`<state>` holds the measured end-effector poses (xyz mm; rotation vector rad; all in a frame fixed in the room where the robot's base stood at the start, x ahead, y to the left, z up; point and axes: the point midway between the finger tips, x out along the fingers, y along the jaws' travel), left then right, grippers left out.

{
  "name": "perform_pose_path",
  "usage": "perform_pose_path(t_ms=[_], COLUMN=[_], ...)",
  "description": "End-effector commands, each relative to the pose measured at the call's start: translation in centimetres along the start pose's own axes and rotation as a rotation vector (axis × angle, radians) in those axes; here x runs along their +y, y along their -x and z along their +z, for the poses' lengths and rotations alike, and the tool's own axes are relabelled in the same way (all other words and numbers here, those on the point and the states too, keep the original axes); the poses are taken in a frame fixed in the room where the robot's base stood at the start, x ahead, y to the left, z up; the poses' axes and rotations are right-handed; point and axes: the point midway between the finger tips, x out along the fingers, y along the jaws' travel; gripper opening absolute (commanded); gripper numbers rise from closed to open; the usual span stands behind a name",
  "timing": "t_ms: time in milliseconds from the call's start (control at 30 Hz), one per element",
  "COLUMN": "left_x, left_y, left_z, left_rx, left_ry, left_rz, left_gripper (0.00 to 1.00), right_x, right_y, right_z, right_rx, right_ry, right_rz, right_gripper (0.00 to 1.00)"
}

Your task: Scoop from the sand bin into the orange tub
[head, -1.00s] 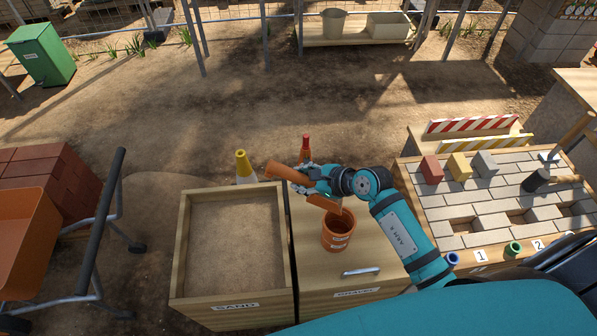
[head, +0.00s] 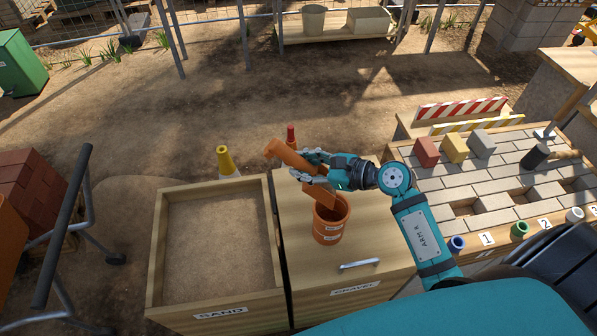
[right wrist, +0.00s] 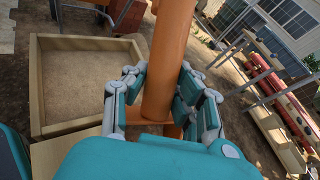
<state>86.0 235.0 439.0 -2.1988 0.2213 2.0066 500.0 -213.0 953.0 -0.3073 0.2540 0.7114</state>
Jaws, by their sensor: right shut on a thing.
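My right gripper (head: 316,167) is shut on an orange scoop (head: 286,153), just above and behind the orange tub (head: 328,232). One end of the scoop points up and left; an orange part hangs down by the tub's rim. I cannot tell whether it touches the rim. In the right wrist view the scoop's orange shaft (right wrist: 170,60) stands between both fingers. The tub stands upright on the closed wooden lid of the gravel bin. The open sand bin (head: 157,250), full of level sand, is left of it. My left gripper is not in view.
The gravel bin (head: 300,285) has a metal handle in front. A yellow cone (head: 224,160) and a red-topped bottle-like object (head: 291,135) stand behind the bins. A paver table (head: 490,185) with blocks and a mallet is at right. A wheelbarrow (head: 68,220) is at left.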

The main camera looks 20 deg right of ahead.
Motion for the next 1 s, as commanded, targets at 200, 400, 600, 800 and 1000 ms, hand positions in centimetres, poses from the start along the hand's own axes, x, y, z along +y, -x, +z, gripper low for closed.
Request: perform_pose_path(t_ms=[200,400,600,800,1000], left_x=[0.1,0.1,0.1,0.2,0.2], left_y=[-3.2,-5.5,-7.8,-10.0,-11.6], left_z=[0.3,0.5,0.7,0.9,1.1], left_rx=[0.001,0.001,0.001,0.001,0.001], left_ry=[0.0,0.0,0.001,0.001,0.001], left_rz=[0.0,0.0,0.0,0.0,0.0], left_gripper=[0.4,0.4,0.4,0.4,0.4], right_x=[-0.3,-0.6,-1.0,-1.2,-1.5], right_y=[0.9,1.9,2.9,3.8,4.7], right_z=[-0.7,-0.9,-1.1,-1.3,-1.2], right_rx=[-0.08,-0.152,-0.222,-0.291,-0.348], right_ry=[-0.025,-0.05,-0.075,-0.1,-0.121], right_rz=[-0.008,-0.013,-0.019,-0.023,-0.028], right_gripper=[0.0,0.0,0.0,0.0,0.0])
